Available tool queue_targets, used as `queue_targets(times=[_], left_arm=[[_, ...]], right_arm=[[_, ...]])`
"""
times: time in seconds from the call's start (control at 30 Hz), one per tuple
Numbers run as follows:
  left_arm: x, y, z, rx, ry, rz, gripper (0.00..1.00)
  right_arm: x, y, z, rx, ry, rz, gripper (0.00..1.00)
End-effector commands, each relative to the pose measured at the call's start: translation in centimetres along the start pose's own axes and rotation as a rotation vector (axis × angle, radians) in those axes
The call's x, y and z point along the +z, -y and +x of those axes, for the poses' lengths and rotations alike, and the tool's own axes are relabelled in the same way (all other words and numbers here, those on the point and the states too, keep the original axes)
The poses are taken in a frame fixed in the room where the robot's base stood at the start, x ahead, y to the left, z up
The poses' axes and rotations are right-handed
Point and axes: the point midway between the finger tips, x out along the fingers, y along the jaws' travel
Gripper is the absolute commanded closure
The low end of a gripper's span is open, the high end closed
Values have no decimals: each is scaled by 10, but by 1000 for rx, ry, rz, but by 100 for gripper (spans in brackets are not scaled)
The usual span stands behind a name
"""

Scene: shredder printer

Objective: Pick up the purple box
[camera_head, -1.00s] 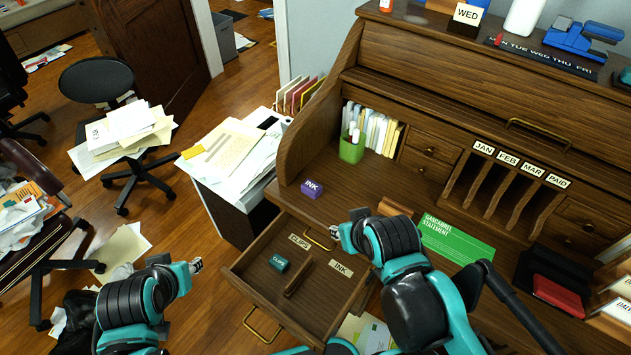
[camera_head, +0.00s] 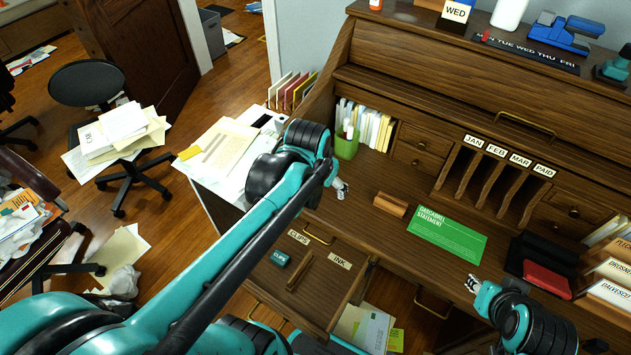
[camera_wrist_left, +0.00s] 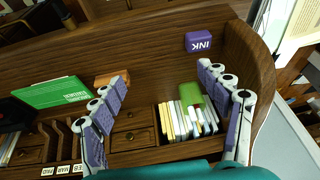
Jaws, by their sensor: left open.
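The purple box marked INK (camera_wrist_left: 198,41) rests on the wooden desk top near its curved side panel in the left wrist view. In the head view my left arm hides it. My left gripper (camera_wrist_left: 162,76) is open and empty, and the box lies beyond its fingertips, nearer the right-hand finger and apart from it. In the head view the left gripper (camera_head: 340,187) is over the left part of the desk. My right gripper (camera_head: 473,284) is at the desk's front, right of the drawer, with nothing seen in it; its finger opening is too small to judge.
A green pen cup (camera_head: 346,146) and upright books (camera_head: 371,127) stand at the desk's back left. A wooden block (camera_head: 391,204) and green statement (camera_head: 447,233) lie on the desk. An open drawer (camera_head: 347,283) holds a teal CLIPS box (camera_head: 280,259).

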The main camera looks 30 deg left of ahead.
Motion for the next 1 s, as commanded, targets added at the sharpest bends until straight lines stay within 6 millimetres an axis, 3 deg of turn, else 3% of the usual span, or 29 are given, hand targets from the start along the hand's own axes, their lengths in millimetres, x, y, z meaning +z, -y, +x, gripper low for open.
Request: queue_targets(times=[0.03,0.2,0.5,0.7,1.0], left_arm=[[-14,11,4,-1,33,2,24],[-41,44,38,10,152,26,24],[-55,93,109,54,318,56,24],[-50,105,134,72,362,65,24],[-39,103,165,74,367,66,24]], right_arm=[[-5,0,-7,0,0,0,69],[-14,0,-19,0,0,0,69],[-25,0,-35,0,0,0,69],[-27,0,-38,0,0,0,69],[-19,0,-27,0,0,0,69]])
